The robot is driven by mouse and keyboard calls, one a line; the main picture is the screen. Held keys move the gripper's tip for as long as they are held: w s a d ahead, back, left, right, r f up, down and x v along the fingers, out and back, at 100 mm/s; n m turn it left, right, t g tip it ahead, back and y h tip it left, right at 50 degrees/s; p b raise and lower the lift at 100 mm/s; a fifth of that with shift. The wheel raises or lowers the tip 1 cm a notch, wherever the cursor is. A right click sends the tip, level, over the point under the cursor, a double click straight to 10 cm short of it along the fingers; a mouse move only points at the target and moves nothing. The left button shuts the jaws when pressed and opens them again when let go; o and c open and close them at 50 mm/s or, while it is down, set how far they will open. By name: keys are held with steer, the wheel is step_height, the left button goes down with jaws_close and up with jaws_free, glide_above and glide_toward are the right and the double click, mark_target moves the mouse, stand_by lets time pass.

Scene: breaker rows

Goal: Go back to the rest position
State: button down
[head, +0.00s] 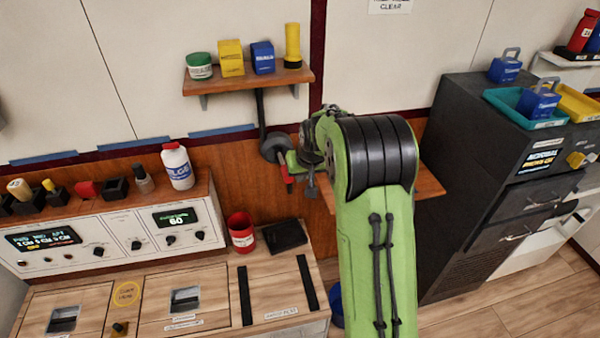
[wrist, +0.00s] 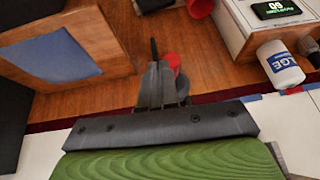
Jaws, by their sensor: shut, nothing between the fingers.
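My green arm (head: 375,220) rises through the middle of the head view and bends over at its black-banded elbow. My gripper (head: 287,182) is small and partly hidden beside the arm, in front of the brown wood panel below the shelf. In the wrist view my gripper (wrist: 156,72) shows its dark fingers together, with nothing held between them. A small red piece (wrist: 173,62) shows right beside the fingers; I cannot tell what it belongs to.
A wall shelf (head: 250,80) with several items is above my gripper. The console (head: 120,242), white bottle (head: 177,166) and red cup (head: 241,232) are left. A dark cabinet (head: 480,180) stands right. Wooden floor shows lower right.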

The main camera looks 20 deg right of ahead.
steer(key=s+a+r+n, duration=0.1)
steer(key=s+a+r, duration=0.3)
steer(key=s+r, duration=0.3)
steer(key=s+a+r, duration=0.4)
steer(key=s+r, duration=0.1)
steer(key=s, duration=0.5)
steer(key=s+a+n, duration=0.1)
steer(key=s+a, duration=0.2)
steer(key=s, duration=1.3)
steer(key=shift+s+f, duration=0.15)
steer(key=shift+f, duration=0.15)
